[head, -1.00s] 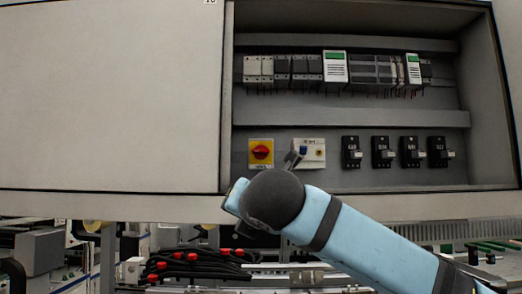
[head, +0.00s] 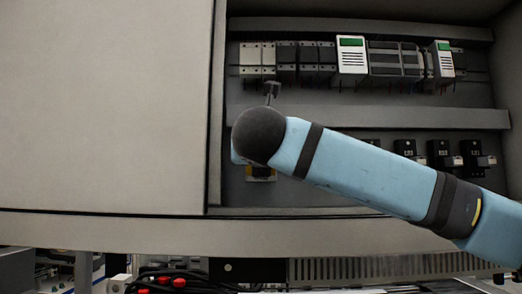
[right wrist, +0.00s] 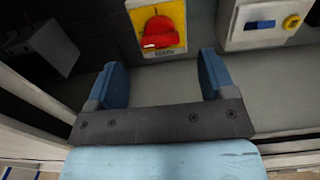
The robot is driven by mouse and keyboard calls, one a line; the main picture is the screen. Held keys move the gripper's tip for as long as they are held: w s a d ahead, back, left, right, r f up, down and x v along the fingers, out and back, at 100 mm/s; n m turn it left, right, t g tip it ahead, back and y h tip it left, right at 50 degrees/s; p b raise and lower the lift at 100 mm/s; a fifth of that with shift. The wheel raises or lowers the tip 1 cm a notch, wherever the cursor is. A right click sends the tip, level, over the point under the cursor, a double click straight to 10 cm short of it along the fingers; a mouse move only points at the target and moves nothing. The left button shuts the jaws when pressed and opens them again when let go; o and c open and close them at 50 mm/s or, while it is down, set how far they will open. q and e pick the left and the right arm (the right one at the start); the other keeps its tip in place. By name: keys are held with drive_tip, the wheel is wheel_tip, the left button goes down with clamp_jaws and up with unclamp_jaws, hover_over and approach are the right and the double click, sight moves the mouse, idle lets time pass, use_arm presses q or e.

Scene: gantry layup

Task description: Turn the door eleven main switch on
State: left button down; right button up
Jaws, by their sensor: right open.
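The main switch is a red rotary knob (right wrist: 156,34) on a yellow plate (right wrist: 178,14) in the right wrist view. A label below it is too blurred to read. In the head view only the plate's lower edge (head: 262,178) shows beneath my right arm. My right gripper (right wrist: 160,72) is open and empty, its two blue fingers spread. The knob lies beyond the fingertips, roughly between their lines and apart from them. In the head view my right wrist covers most of the switch. My left gripper is not in view.
A pale box (right wrist: 265,22) with a blue slot and yellow button sits right of the switch. Black breakers (head: 440,155) stand further right, and a row of modules (head: 390,62) above. The cabinet's left door panel (head: 100,110) is beside the opening.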

drive_tip(key=w+p, duration=0.1)
drive_tip(key=w, duration=0.5)
drive_tip(key=shift+w+p, duration=0.1)
drive_tip(key=shift+p, duration=0.2)
drive_tip(key=shift+s, duration=0.2)
drive_tip(key=c, duration=0.9)
drive_tip(key=shift+c, duration=0.2)
